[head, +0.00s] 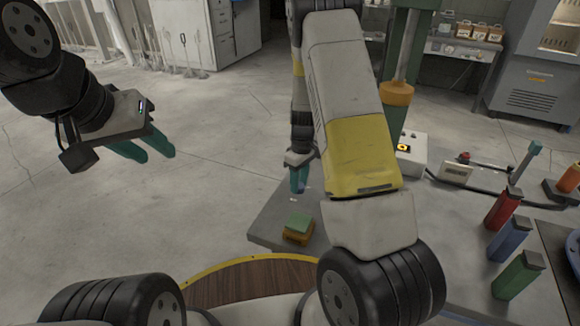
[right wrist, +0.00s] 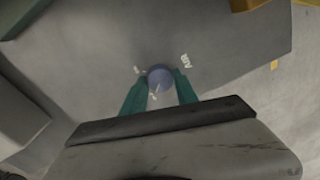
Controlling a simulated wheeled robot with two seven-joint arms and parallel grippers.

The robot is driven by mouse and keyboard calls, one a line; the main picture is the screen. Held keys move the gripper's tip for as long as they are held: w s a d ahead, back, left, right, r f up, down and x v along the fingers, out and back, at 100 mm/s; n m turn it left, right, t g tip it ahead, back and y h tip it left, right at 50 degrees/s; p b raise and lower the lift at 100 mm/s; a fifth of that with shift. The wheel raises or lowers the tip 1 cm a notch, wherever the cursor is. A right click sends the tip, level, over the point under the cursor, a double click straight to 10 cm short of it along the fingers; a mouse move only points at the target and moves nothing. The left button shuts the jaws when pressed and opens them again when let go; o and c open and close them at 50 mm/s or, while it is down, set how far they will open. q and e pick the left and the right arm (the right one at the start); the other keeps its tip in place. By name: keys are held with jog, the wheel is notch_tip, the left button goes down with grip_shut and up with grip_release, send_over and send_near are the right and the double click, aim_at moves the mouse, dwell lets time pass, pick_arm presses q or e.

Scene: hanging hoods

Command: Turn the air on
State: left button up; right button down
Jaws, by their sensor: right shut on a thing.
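A round blue-grey knob (right wrist: 160,78) sits on the grey table top, with small white labels around it in the right wrist view. A pale mark shows on its face. My right gripper (right wrist: 160,88) is shut on the knob, one teal finger on each side. In the head view my right gripper (head: 298,182) points down at the table's left part, and the knob is mostly hidden by the fingers. My left gripper (head: 158,155) is raised over the floor at the left, empty, its teal fingers apart.
A green and orange block (head: 298,228) lies on the table near my right gripper. Red (head: 503,208), blue (head: 510,240) and green (head: 518,275) bottles stand at the right. A white box with a yellow-lit button (head: 404,147) and an orange-collared post (head: 397,94) stand behind my right arm.

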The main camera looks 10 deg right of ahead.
jog(key=m, duration=0.8)
jog(key=shift+m, duration=0.3)
jog(key=m, duration=0.4)
jog(key=shift+m+t, duration=0.3)
jog(key=shift+m, duration=1.9)
jog(key=c, duration=0.9)
grip_release()
jog(key=shift+s, duration=0.1)
jog(key=shift+c, duration=0.2)
